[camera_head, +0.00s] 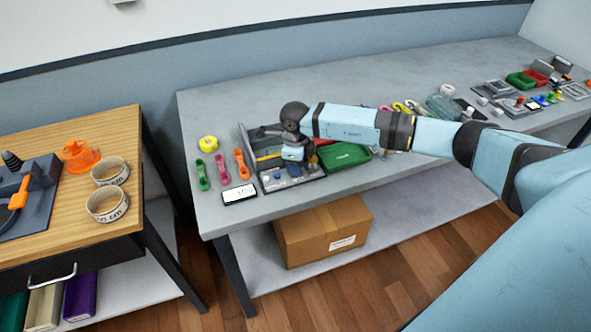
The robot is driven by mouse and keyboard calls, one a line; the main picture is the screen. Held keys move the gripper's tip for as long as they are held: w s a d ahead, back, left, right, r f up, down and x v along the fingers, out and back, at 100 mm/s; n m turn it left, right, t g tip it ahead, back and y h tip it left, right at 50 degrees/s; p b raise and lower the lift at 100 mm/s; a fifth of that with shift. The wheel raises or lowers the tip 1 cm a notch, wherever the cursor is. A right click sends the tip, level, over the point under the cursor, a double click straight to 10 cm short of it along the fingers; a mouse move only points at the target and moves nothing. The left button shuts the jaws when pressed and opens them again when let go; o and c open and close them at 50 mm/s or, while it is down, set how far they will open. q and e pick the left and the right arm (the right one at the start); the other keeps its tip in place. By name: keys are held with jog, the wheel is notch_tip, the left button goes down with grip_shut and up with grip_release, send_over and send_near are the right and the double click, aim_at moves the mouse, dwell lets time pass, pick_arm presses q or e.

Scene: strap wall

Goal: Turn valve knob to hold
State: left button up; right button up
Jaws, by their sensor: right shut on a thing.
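My right gripper (293,166) points down over the dark panel (310,179) on the grey bench. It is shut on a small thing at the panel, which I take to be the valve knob. The gripper and wrist hide most of that knob, so I cannot tell which way it is turned. Small knobs or buttons show on the panel's front part beside the gripper. A small white display (239,194) with dark characters lies left of the panel; I cannot read it surely. My left gripper is not in view.
Pink, green and orange clips (221,169) and a yellow tape roll (208,144) lie left of the panel. A green tray (343,156) sits to its right, under my arm. A cardboard box (322,229) is below. A wooden table (85,215) stands left.

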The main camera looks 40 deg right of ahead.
jog(key=shift+w+f+n+b, duration=0.1)
jog(key=shift+n+b, duration=0.2)
jog(key=shift+n, duration=0.2)
jog(key=n+b, duration=0.2)
jog(key=n, duration=0.1)
jog(key=shift+n+b, duration=0.35)
jog(key=shift+n, duration=0.05)
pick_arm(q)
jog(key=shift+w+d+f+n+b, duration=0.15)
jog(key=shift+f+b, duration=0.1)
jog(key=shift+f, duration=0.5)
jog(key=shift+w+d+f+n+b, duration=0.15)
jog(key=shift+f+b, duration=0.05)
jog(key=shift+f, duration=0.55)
pick_arm(e)
jog(key=shift+r+n, duration=0.2)
jog(key=shift+n, duration=0.6)
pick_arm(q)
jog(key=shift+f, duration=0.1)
pick_arm(e)
jog(key=o, duration=0.6)
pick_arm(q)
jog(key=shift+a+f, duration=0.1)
pick_arm(e)
jog(key=shift+o, duration=0.2)
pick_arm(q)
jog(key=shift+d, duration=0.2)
pick_arm(e)
notch_tip(320, 180, up, 14)
